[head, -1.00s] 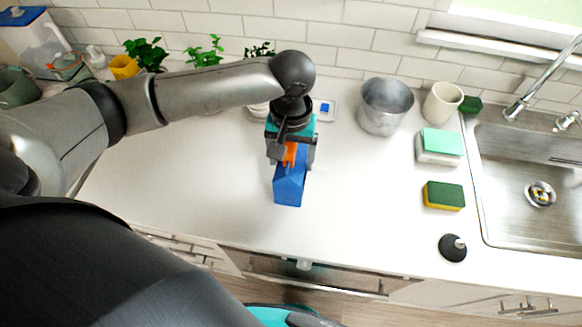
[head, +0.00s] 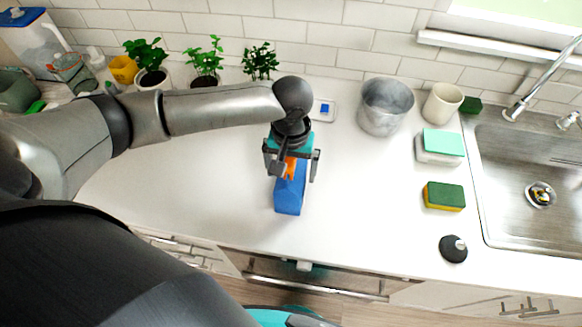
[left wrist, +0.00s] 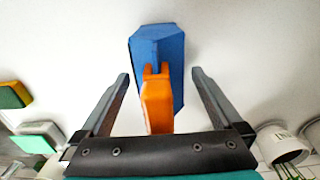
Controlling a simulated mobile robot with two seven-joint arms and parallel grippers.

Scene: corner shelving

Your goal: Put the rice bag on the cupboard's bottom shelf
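A blue bag (head: 290,196), which I take to be the rice bag, is on the white counter near the middle of the head view. An orange clip-like piece (left wrist: 157,105) is at its top. My left gripper (head: 292,172) is above the bag, its fingers wide apart. In the left wrist view the bag (left wrist: 160,52) lies ahead of the fingers, and the orange piece is between them with gaps on both sides. Neither finger visibly touches it. My right gripper is not in view. I cannot make out the cupboard's bottom shelf.
Potted plants (head: 204,66) line the tiled wall. A metal pot (head: 385,107), a cup (head: 442,103), sponges (head: 444,196) and a black knob-like object (head: 453,248) stand right of the bag, before the sink (head: 520,217). The counter (head: 200,190) left of the bag is clear.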

